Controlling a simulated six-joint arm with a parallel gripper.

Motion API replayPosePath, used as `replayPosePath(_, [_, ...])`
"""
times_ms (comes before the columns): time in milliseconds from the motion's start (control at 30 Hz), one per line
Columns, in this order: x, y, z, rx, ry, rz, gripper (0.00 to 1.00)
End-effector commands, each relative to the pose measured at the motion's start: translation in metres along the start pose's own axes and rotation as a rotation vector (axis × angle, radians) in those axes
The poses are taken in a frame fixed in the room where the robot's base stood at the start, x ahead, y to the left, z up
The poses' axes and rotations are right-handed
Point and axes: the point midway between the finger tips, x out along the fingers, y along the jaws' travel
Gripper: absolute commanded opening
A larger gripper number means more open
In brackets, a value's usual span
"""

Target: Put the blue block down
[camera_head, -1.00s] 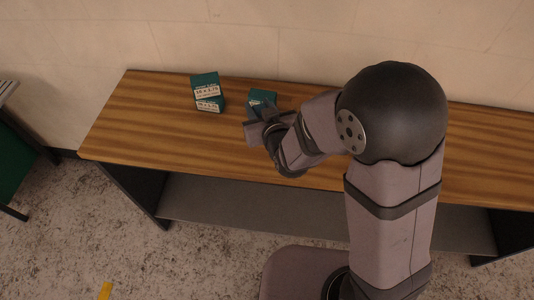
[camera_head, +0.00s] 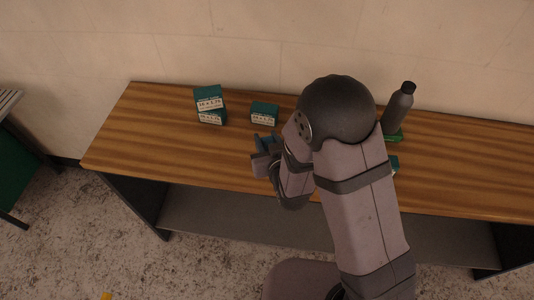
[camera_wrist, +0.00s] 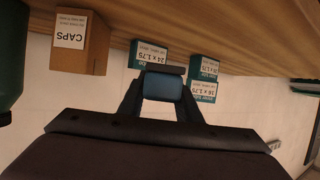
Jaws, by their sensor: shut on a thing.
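My gripper (camera_head: 264,151) is over the wooden bench, in front of a single teal box. In the wrist view my gripper (camera_wrist: 163,85) is shut on the blue block (camera_wrist: 163,88), which sits between the two fingers. The block shows in the head view only as a small blue-teal patch (camera_head: 265,140) at the jaws. I cannot tell from these views how high it is above the bench.
The wooden bench (camera_head: 150,140) has two stacked teal boxes (camera_head: 210,105) left of the single teal box (camera_head: 264,113). A grey bottle (camera_head: 398,108) stands at right, beside something green. The wrist view shows an orange-brown CAPS box (camera_wrist: 82,42). The bench's left part is clear.

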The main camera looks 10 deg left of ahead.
Motion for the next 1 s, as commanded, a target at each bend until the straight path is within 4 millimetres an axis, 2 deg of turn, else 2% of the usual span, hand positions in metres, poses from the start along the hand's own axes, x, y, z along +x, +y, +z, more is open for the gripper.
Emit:
replayPosePath(200, [0.009, 0.0, 0.022, 0.001, -0.001, 0.0, 0.09])
replayPosePath(633, [0.014, 0.0, 0.033, 0.001, 0.001, 0.0, 0.09])
replayPosePath(1000, [0.026, 0.0, 0.061, 0.0, 0.001, 0.0, 0.09])
